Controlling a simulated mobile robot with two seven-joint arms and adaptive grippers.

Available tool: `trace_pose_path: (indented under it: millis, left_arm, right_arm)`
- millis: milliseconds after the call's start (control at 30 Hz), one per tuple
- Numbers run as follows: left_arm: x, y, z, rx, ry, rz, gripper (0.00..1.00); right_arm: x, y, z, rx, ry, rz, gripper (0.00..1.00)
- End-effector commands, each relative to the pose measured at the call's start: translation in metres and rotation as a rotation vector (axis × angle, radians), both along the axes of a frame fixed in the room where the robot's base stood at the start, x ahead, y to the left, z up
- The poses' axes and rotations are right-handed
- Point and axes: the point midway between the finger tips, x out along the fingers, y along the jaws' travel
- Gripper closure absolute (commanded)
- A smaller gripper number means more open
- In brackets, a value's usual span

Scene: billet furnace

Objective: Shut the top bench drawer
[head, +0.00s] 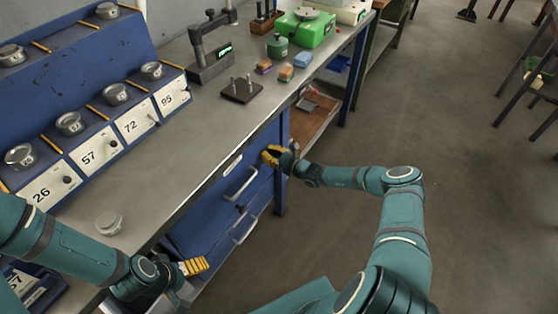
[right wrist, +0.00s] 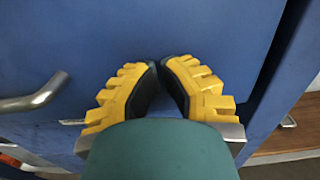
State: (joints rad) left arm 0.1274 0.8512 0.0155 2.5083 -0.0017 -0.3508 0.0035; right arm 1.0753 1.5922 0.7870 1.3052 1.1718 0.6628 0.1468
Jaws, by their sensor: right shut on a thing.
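The blue top bench drawer (head: 215,205) is under the grey worktop, with a curved metal handle (head: 240,185). I cannot tell whether its front stands out from the bench. My right gripper (head: 270,154) is at the far right end of the drawer front, beyond the handle. In the right wrist view its yellow fingers (right wrist: 160,75) have their tips close together against a blue panel; what they hold is hidden. The handle (right wrist: 36,95) shows to their left, apart from them. My left gripper (head: 190,280) is low at the near end of the drawers; its jaw gap is unclear.
A lower drawer handle (head: 245,229) sits beneath. The worktop (head: 185,130) carries a round metal piece (head: 108,222), a gauge stand (head: 210,60) and a green scale (head: 303,30). A wooden shelf (head: 312,120) lies past the drawers. The floor (head: 460,130) at right is open.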

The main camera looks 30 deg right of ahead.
Motion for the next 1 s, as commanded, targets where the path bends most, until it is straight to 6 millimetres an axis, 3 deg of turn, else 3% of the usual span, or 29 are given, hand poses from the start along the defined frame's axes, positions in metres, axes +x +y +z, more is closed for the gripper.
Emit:
trace_pose_path:
  millis: [333, 1000]
  left_arm:
    - [0.003, 0.0, -0.012, 0.001, -0.007, 0.002, 0.1]
    - [0.003, 0.0, -0.013, 0.001, -0.007, 0.002, 0.1]
  right_arm:
    - [0.029, 0.018, -0.001, 0.001, 0.001, 0.0, 1.0]
    - [0.031, 0.016, 0.003, 0.001, -0.003, 0.002, 1.0]
